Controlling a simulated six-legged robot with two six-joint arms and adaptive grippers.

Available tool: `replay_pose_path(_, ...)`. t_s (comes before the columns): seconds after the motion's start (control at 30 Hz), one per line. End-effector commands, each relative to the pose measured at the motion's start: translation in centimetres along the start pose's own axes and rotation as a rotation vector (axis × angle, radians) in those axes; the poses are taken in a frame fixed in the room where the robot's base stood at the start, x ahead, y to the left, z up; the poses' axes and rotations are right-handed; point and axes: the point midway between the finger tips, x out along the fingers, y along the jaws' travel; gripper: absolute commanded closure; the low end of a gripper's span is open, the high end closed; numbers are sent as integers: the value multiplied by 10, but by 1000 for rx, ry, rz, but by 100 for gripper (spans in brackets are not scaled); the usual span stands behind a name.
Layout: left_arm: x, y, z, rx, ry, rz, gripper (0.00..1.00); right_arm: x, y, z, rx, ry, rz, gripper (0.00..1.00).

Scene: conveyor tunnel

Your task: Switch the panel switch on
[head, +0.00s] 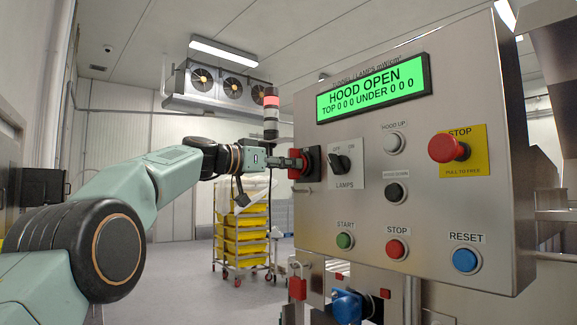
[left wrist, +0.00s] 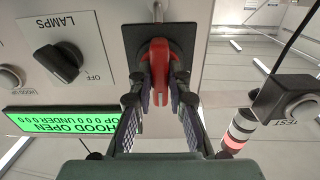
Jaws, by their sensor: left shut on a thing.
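A steel control panel (head: 300,230) faces me on the right in the head view. A red rotary switch handle (head: 295,172) on a dark square plate (head: 314,164) sits at its left edge. In the left wrist view the red handle (left wrist: 160,67) lies between the two fingers of my left gripper (left wrist: 160,100). My left gripper (head: 290,163) is shut on this handle. The black LAMPS knob (head: 339,163) is just right of it and also shows in the left wrist view (left wrist: 58,63). The display reads HOOD OPEN. My right gripper is not in view.
The panel also carries a red STOP mushroom button (head: 448,149) and green START (head: 345,240), red STOP (head: 396,249) and blue RESET (head: 465,260) buttons. A signal tower (head: 271,115) rises behind the switch. A trolley of yellow trays (head: 240,240) stands on the floor behind.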

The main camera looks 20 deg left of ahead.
Motion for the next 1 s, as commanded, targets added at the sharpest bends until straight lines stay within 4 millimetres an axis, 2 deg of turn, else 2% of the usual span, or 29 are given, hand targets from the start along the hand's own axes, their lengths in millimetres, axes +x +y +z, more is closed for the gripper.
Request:
replay_pose_path(0.4, 0, 0, 1, 8, -2, 0, 100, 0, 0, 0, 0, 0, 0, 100)
replay_pose_path(0.43, 0, 0, 1, 8, -2, 0, 82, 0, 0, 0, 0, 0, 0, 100)
replay_pose_path(0.67, 0, 0, 0, 7, -1, 0, 62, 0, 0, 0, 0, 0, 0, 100)
replay_pose_path(1.0, -1, 0, 0, 6, 0, 0, 60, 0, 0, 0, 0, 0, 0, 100)
